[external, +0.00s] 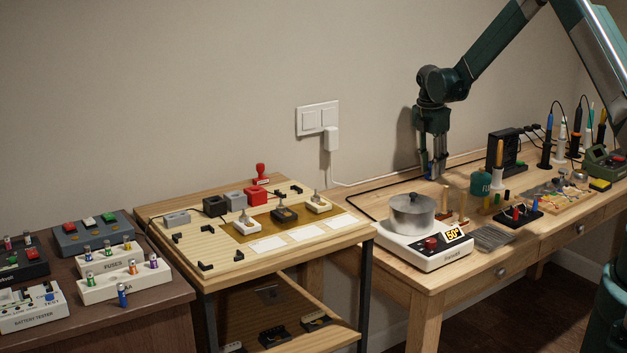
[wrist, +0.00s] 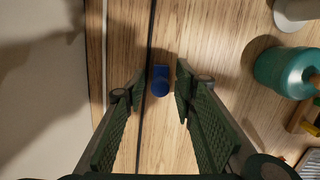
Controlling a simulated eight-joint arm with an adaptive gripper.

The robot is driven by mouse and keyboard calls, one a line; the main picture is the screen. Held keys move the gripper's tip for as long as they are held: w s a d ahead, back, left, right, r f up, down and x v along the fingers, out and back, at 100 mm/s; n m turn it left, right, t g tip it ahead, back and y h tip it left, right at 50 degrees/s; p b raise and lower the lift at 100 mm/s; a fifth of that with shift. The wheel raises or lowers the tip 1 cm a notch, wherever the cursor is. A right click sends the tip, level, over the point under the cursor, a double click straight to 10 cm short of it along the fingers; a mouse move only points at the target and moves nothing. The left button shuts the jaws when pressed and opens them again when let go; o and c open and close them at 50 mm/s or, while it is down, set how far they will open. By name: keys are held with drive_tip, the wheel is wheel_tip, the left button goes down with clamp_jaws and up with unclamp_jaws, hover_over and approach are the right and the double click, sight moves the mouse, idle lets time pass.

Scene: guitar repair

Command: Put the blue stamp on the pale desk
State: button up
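The blue stamp (wrist: 160,80) stands on wood near a black cable in the wrist view. In the external view, a little of its blue (external: 431,172) shows between the fingers at the back of the right-hand wooden desk (external: 375,272). My gripper (external: 434,174) points down over it. In the wrist view, the fingers of my gripper (wrist: 160,92) are apart, one on each side of the stamp, with a gap on both sides. The stamp's lower part is partly hidden in the external view.
A teal pot (wrist: 285,72) stands right of the stamp in the wrist view. The right desk also holds a scale (external: 425,245) with a metal pan (external: 412,215). The middle wooden table (external: 160,215) carries a red stamp (external: 261,173) and small blocks. A wall (external: 200,90) stands behind.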

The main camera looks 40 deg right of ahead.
sight(428, 175)
drive_tip(key=shift+r, duration=0.1)
wheel_tip(428, 175, up, 12)
drive_tip(key=a+p, duration=0.1)
drive_tip(key=shift+a+p, duration=0.25)
drive_tip(key=shift+p, duration=0.15)
drive_tip(key=shift+s, duration=0.1)
drive_tip(key=shift+r, duration=0.1)
idle(0.7)
